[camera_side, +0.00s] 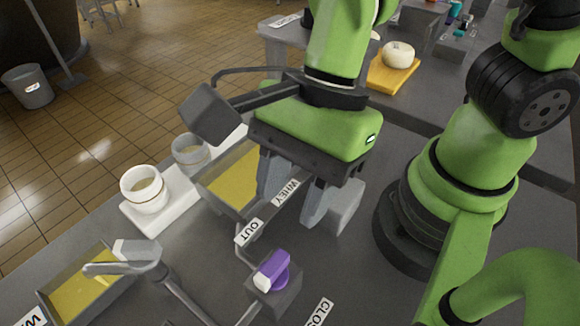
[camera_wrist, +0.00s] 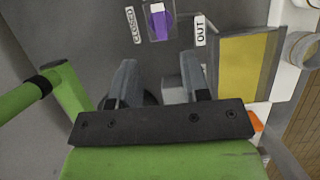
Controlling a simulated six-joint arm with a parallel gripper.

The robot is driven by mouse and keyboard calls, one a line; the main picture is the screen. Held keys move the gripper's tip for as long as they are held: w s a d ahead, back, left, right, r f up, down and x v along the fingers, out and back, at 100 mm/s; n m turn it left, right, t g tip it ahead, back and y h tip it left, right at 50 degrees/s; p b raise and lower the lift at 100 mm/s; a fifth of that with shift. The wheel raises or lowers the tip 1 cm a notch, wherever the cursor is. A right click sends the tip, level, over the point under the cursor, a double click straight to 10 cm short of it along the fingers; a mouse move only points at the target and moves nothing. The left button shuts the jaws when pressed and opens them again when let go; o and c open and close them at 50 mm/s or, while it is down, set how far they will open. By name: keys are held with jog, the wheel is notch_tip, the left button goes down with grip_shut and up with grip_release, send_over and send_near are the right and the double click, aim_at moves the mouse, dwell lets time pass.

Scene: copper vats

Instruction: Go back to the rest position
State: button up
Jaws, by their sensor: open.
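My gripper (camera_side: 291,190) hangs above the grey worktop, its two grey fingers apart with nothing between them. In the wrist view my gripper (camera_wrist: 163,82) also shows open and empty. A purple and white valve knob (camera_side: 271,270) sits on a grey block in front of the gripper in the side view. The knob also shows at the top of the wrist view (camera_wrist: 160,22), clear of the fingers. It lies between the CLOSED label (camera_wrist: 133,25) and the OUT label (camera_wrist: 200,30).
A tray of yellow liquid (camera_side: 232,182) stands left of the gripper, near the WHEY label (camera_side: 286,192). A second yellow tray (camera_side: 85,290) is at the lower left. A cheese (camera_side: 398,54) rests on a yellow board (camera_side: 391,78) behind.

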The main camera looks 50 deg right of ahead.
jog(key=d+r+n+t+h, duration=0.2)
jog(key=d+r+n+t, duration=0.5)
jog(key=d+r+n, duration=0.6)
jog(key=d+n, duration=0.1)
jog(key=d, duration=0.1)
jog(key=shift+w+d+r, duration=0.15)
jog(key=shift+d+r, duration=0.15)
jog(key=shift+d, duration=0.05)
